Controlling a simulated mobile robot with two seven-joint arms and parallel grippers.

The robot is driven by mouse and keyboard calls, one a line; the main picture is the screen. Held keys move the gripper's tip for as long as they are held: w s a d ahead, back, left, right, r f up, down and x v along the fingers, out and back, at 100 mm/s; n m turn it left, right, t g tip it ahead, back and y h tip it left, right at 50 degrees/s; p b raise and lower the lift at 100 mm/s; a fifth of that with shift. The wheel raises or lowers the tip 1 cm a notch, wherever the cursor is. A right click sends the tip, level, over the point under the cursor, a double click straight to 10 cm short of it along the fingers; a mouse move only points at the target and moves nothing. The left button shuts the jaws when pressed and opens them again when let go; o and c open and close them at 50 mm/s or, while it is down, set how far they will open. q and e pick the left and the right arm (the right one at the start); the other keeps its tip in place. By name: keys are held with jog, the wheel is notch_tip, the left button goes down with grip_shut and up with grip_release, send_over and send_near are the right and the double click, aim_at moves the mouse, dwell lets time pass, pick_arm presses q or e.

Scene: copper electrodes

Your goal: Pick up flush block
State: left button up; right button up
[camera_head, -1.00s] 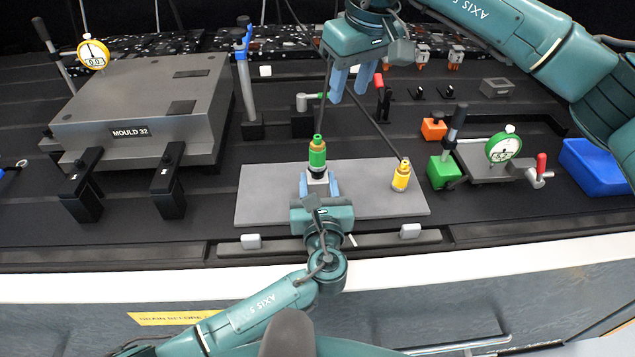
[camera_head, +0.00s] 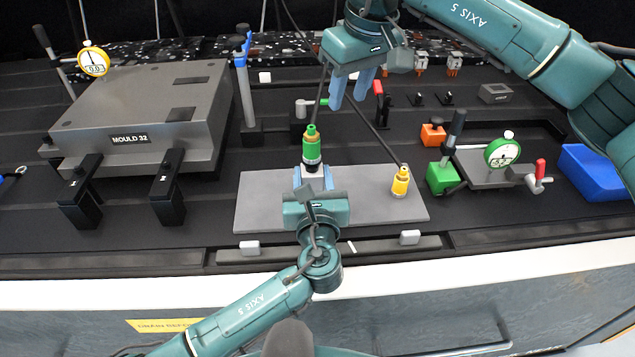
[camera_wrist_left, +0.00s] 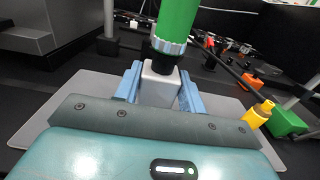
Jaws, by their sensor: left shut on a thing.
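A small light-grey block, which I take as the flush block (camera_wrist_left: 160,86), is between the blue fingers of my left gripper (camera_head: 314,177). The gripper is shut on it, above the grey plate (camera_head: 265,200). A green coupling (camera_head: 311,146) with a metal collar stands upright on top of the block. I cannot tell how far the block is off the plate. My right gripper (camera_head: 350,90) hangs behind and above, pointing down, with its fingers apart and nothing between them.
A yellow coupling (camera_head: 400,182) stands on the plate's right part. Dark hoses run down to both couplings. The mould block (camera_head: 140,115) with clamps is at the left. A green dial gauge (camera_head: 502,150), a green block (camera_head: 442,178) and a blue bin (camera_head: 597,172) are at the right.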

aim_at(317, 189)
pick_arm(q)
jog(key=a, duration=1.6)
jog(key=shift+a, duration=0.2)
jog(key=d, duration=1)
jog(key=shift+w, duration=0.3)
jog(key=d, duration=0.2)
jog(key=d+r, duration=0.1)
jog(key=d, duration=0.4)
jog(key=shift+s+d+r, duration=0.2)
jog(key=shift+s+r, duration=0.1)
jog(key=shift+r, duration=0.05)
jog(key=shift+f, duration=2.35)
jog(key=shift+f, duration=0.15)
